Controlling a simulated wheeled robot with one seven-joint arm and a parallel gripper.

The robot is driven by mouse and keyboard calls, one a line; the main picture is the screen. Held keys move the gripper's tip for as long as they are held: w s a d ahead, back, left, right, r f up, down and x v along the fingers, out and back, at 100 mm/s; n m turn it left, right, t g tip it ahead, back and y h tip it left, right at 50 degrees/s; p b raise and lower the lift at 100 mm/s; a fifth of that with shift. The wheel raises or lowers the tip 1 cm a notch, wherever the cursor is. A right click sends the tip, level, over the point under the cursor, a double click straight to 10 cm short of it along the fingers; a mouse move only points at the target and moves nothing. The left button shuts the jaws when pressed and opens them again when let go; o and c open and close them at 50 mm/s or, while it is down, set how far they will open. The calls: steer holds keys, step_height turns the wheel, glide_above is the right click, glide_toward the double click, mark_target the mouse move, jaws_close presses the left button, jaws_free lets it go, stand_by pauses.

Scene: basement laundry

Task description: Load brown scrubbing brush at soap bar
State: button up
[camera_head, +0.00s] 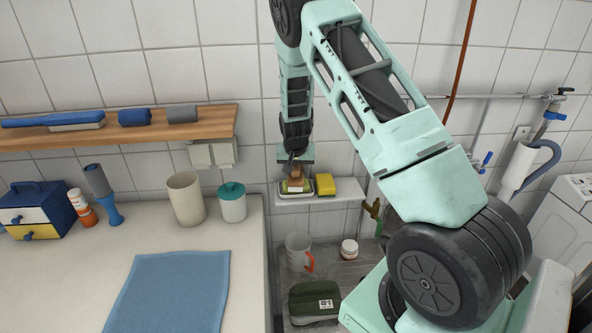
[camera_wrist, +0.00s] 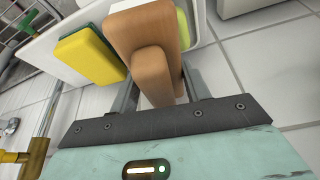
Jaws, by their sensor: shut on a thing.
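The brown scrubbing brush (camera_wrist: 145,27) is between the fingers of my gripper (camera_wrist: 158,82), which is shut on its brown handle. In the head view, my gripper (camera_head: 296,169) points down over the small white shelf (camera_head: 345,190), with the brush (camera_head: 296,178) below it. A pale yellow-green thing, perhaps the soap bar (camera_wrist: 184,28), shows past the brush's edge in the wrist view. It is mostly hidden by the brush. In the head view, a pale thing in a dark-rimmed holder (camera_head: 297,188) lies under the brush. I cannot tell whether the brush touches it.
A yellow sponge (camera_head: 325,184) with a green layer sits just right of the brush on the shelf; it also shows in the wrist view (camera_wrist: 88,58). Below stand a mug (camera_head: 298,250), a white jar (camera_head: 349,249) and a green case (camera_head: 314,301). A counter with a teal-lidded canister (camera_head: 232,203) is left.

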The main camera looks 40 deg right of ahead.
steer(key=shift+r+p, duration=1.7)
steer(key=shift+r, duration=1.4)
steer(key=shift+f, duration=0.15)
